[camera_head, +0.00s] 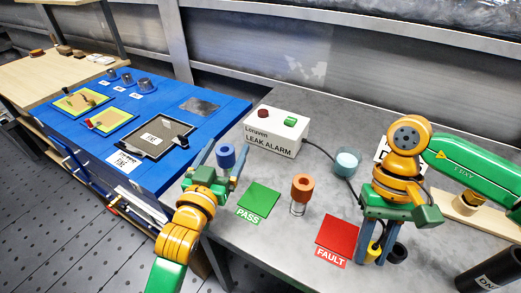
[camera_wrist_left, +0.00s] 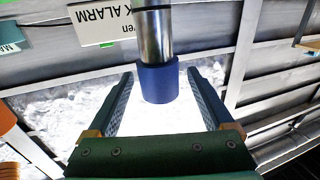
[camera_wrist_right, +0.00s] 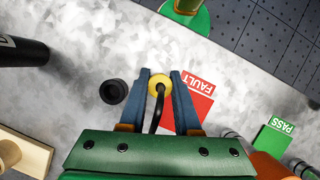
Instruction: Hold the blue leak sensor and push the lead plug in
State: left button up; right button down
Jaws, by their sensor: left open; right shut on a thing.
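The blue leak sensor (camera_head: 226,155) shows in the head view between the fingers of my left gripper (camera_head: 221,164). In the left wrist view the blue sensor (camera_wrist_left: 159,82) has a shiny metal cylinder attached and lies between the two open fingers, with gaps on both sides. My right gripper (camera_head: 376,246) points down and is shut on the yellow lead plug (camera_head: 373,250). In the right wrist view the yellow plug (camera_wrist_right: 160,82) sits between the fingertips with a black lead running from it. The lead also leaves the leak alarm box (camera_head: 275,130); its middle is partly hidden by my right arm.
A green PASS pad (camera_head: 259,201) and red FAULT pad (camera_head: 337,238) lie on the grey bench. A black ring (camera_head: 397,253) lies beside my right gripper.

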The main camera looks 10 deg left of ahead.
pick_arm(q)
jog(key=shift+w, duration=0.1)
grip_shut()
dwell(0.5)
grip_release()
